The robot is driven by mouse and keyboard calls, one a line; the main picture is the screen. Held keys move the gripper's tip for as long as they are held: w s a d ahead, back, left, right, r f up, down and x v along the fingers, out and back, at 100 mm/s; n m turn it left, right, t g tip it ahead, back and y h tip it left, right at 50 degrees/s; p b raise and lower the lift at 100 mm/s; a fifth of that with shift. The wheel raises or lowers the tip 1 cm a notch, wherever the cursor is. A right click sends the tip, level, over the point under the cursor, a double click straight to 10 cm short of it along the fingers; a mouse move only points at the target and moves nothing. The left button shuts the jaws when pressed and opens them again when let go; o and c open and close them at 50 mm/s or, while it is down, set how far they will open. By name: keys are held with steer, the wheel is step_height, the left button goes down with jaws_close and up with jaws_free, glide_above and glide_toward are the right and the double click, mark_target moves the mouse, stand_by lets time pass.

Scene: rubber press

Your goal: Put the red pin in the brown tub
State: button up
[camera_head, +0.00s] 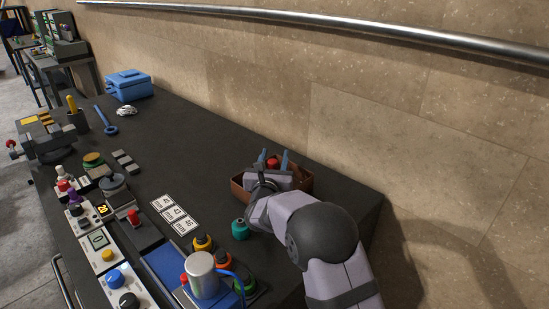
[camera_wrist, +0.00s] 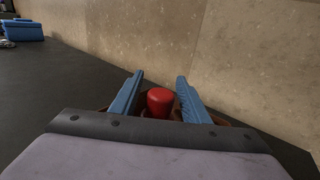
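The red pin (camera_head: 272,163) is at the brown tub (camera_head: 303,184), at the far right of the bench by the wall. In the wrist view its round red top (camera_wrist: 160,101) shows between the two blue fingers; its lower end is hidden. My gripper (camera_head: 273,158) is over the tub with its fingers spread. In the wrist view a gap shows between the pin and the fingers. The tub's brown rim (camera_wrist: 218,121) shows low beside the fingers; my wrist hides most of the tub. I cannot tell whether the pin touches the tub's floor.
A teal bottle-like piece (camera_head: 240,229) stands left of my arm. Colored knobs and a silver cylinder (camera_head: 202,274) with a blue hose stand at the front. White number cards (camera_head: 174,214) lie mid-bench. A blue box (camera_head: 129,86) is at the far end. The wall is close behind the tub.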

steer(key=shift+r, duration=0.1)
steer(key=shift+r+p, duration=0.15)
steer(key=shift+p, duration=0.15)
steer(key=s+a+b, duration=0.2)
steer(key=s+b, duration=0.1)
steer(key=s, duration=0.9)
